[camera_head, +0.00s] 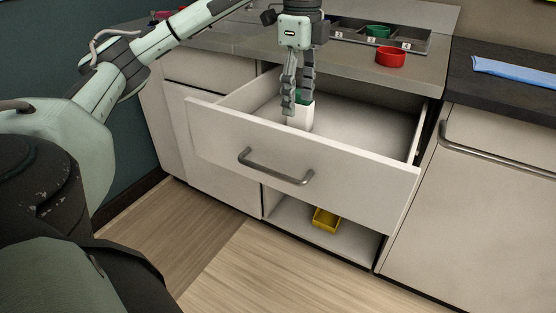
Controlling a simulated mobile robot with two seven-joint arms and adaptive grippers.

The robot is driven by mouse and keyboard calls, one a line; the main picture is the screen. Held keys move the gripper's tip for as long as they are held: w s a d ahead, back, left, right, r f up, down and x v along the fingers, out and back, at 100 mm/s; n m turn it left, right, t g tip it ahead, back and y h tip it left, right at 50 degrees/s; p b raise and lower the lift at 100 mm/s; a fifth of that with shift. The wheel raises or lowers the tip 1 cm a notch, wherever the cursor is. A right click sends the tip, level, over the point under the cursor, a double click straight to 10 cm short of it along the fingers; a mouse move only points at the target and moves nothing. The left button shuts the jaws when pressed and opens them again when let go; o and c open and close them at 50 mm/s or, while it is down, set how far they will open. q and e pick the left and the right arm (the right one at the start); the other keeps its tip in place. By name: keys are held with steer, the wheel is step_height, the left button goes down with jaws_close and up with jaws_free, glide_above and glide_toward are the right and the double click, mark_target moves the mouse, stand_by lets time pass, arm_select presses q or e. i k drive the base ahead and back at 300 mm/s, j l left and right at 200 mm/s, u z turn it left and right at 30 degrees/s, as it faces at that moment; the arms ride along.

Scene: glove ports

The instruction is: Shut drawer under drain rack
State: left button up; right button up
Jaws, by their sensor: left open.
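A white drawer (350,177) stands pulled out below the grey counter, with its interior showing. Its front carries a curved metal bar handle (275,168). My left gripper (296,100) points down over the open drawer, behind its front panel. It is open, with its fingers at a small white box with a green top (300,118) in the drawer. I cannot tell whether the fingers touch the box. A dark tray with numbered compartments (410,40) sits on the counter above; I cannot make out a drain rack for certain. My right gripper is not in view.
A red bowl (391,56) stands on the counter, and a green bowl (377,31) is in the tray. A yellow bin (326,220) lies on the open shelf below the drawer. A blue cloth (515,72) lies on the dark counter at right. The floor in front is clear.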

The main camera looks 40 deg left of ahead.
mark_target(354, 163)
steer(key=k+u, duration=0.3)
steer(key=u, duration=0.15)
steer(key=k+j+u, duration=0.2)
steer(key=u, duration=0.3)
steer(key=k, duration=0.1)
